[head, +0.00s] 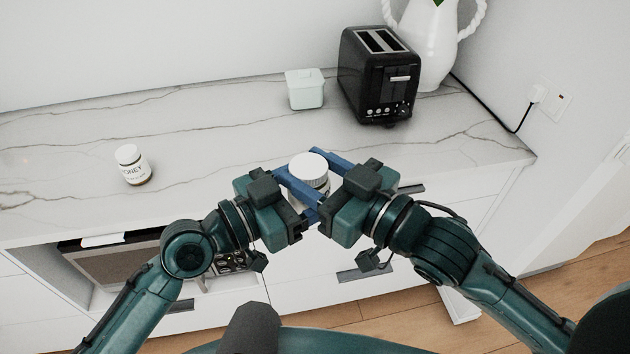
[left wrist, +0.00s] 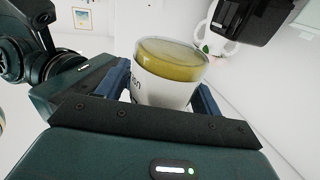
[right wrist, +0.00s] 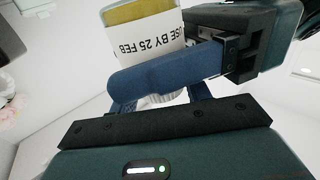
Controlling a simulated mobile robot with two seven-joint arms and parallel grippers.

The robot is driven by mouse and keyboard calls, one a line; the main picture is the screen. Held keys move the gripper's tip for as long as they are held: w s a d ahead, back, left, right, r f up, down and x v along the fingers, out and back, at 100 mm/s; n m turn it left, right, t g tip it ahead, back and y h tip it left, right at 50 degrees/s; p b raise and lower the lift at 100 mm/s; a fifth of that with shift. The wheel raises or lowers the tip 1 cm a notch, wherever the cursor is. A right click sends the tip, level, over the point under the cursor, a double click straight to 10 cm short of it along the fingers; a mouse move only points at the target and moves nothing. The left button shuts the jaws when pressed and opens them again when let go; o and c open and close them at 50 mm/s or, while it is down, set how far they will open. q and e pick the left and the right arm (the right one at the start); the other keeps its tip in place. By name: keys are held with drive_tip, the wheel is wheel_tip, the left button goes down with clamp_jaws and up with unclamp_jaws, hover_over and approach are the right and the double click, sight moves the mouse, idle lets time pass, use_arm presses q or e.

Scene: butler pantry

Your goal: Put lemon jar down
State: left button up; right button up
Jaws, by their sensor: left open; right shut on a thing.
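The lemon jar (head: 310,170) has a white lid and a white label, and is held up in front of the counter's front edge, between my two grippers. In the left wrist view the jar (left wrist: 170,72) shows yellow contents and part of its label, between the open fingers of my left gripper (left wrist: 163,92). My right gripper (head: 325,180) is shut on the jar. In the right wrist view the jar (right wrist: 148,38) shows a "USE BY 25 FEB" label, and a blue finger crosses in front of it. The jar's lower part is mostly hidden in the head view.
The marble counter (head: 215,135) has a honey jar (head: 132,166) at left, a pale lidded box (head: 305,90) at the back, a black toaster (head: 375,80) and a white pitcher (head: 428,45). The counter between honey jar and toaster is largely clear. Drawers and a microwave (head: 115,262) sit below.

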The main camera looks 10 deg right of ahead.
use_arm(q)
drive_tip(key=shift+c, duration=0.6)
drive_tip(key=c, duration=0.7)
drive_tip(key=shift+c, duration=0.9)
use_arm(e)
drive_tip(key=o, duration=1.3)
use_arm(q)
drive_tip(key=shift+r, duration=0.1)
